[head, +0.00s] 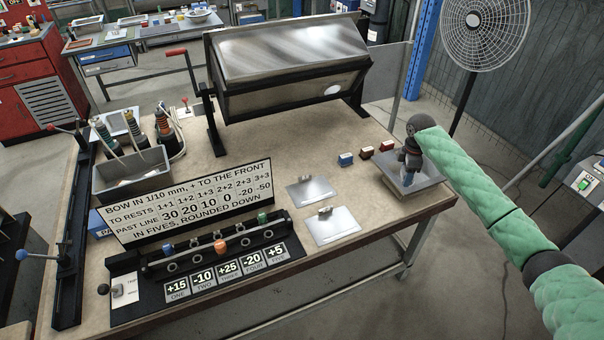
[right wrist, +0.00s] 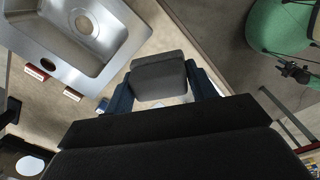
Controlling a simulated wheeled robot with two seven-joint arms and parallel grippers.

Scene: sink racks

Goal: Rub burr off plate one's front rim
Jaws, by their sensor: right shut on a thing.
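My right gripper (head: 408,178) points down at the sink basin by the bench's right end. In the right wrist view its two blue fingers (right wrist: 160,88) are shut on a grey block (right wrist: 158,74). The block is mostly hidden in the head view. Two flat metal plates, a farther one (head: 312,191) and a nearer one (head: 332,226), lie on the bench, each with a small clip-like piece at its back edge. I cannot tell which is plate one, and no burr can be made out. My left gripper is not in view.
The steel sink (right wrist: 120,42) is beside the gripper. Blue (head: 345,159), brown (head: 366,153) and red (head: 386,147) blocks stand near it. A lettered sign (head: 190,200) and a black rack (head: 215,262) fill the bench's front left. A metal-hooded machine (head: 285,60) stands behind.

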